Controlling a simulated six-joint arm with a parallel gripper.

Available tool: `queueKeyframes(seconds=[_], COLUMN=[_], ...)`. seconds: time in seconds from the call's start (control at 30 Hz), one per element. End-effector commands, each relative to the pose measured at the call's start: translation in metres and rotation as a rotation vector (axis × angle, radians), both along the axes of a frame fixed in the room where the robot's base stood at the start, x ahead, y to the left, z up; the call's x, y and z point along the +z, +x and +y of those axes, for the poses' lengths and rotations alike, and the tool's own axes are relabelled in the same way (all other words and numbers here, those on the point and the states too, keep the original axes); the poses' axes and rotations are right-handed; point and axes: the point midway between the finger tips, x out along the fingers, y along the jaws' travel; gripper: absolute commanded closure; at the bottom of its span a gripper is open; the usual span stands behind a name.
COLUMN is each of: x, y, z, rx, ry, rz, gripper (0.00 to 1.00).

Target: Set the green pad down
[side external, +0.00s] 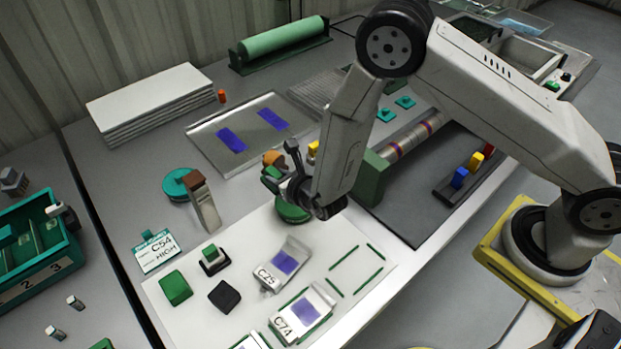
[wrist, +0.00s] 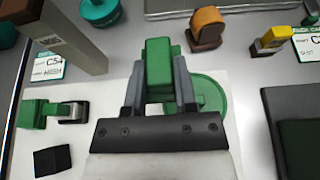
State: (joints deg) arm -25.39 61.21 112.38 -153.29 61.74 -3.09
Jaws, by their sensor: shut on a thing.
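The green pad (wrist: 158,65) looks like a green block in the wrist view. It is clamped between the two fingers of my gripper (wrist: 160,85). In the side view my gripper (side external: 280,180) hangs above the white board, and a little of the green pad (side external: 269,173) shows at its fingers. A round green disc (wrist: 212,90) lies on the board below and to the right of the held pad in the wrist view; it also shows under the gripper in the side view (side external: 291,210). The gripper hides part of the disc.
The white board (side external: 240,245) bears a green cushion-like block (side external: 175,287), a black one (side external: 224,296), a green-topped stamp (side external: 213,258) and cards. A tall brown-topped post (side external: 204,203) stands left of my gripper. The board's right part, with green corner marks, is clear.

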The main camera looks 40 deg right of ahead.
Motion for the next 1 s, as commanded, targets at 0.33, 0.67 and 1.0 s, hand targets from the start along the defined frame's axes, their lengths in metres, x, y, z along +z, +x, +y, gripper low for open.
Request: queueKeyframes(seconds=[0.33,0.67,1.0], x=[-0.018,-0.035,-0.065], y=[0.04,0.076,0.101], z=[0.01,0.019,0.026], rx=[0.0,-0.001,-0.001], ry=[0.0,0.0,0.0], rz=[-0.001,-0.001,0.0], gripper=[1.0,1.0,1.0])
